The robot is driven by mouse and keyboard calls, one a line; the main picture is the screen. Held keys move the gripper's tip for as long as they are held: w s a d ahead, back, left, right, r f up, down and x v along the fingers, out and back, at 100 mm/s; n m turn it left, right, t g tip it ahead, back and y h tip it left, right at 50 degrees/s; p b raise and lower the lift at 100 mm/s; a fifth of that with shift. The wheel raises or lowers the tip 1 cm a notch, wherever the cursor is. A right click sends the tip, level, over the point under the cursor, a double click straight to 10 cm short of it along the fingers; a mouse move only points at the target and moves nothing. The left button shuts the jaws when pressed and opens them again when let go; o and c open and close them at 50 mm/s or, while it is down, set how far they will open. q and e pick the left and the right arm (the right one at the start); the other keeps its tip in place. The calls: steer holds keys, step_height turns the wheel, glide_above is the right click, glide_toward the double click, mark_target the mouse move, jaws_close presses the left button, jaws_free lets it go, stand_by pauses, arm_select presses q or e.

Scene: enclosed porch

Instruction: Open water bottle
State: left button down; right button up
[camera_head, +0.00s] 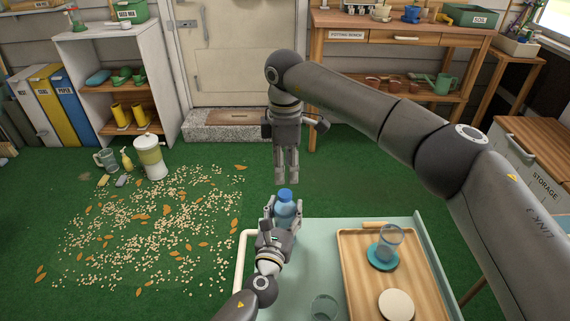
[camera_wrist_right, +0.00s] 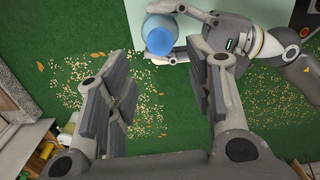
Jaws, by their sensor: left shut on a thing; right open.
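The water bottle (camera_head: 285,207) is translucent blue with a blue cap (camera_head: 285,193) on top. It stands upright at the far edge of the pale green table. My left gripper (camera_head: 284,212) is shut around the bottle's body, and it also shows in the right wrist view (camera_wrist_right: 186,38). My right gripper (camera_head: 287,180) hangs fingers down just above the cap, open and empty. In the right wrist view, the blue cap (camera_wrist_right: 159,41) lies beyond the open fingers of my right gripper (camera_wrist_right: 158,105), towards the top of the picture, apart from them.
The pale green table (camera_head: 292,279) carries a wooden tray (camera_head: 352,285) with a glass (camera_head: 389,240) on a teal coaster and a white disc (camera_head: 396,305). Another glass (camera_head: 323,308) stands left of the tray. Scattered seed and leaves cover the green floor (camera_head: 150,225).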

mark_target(285, 193)
steer(key=shift+f+m, duration=0.1)
steer(key=shift+m, duration=0.4)
steer(key=shift+f, duration=3.95)
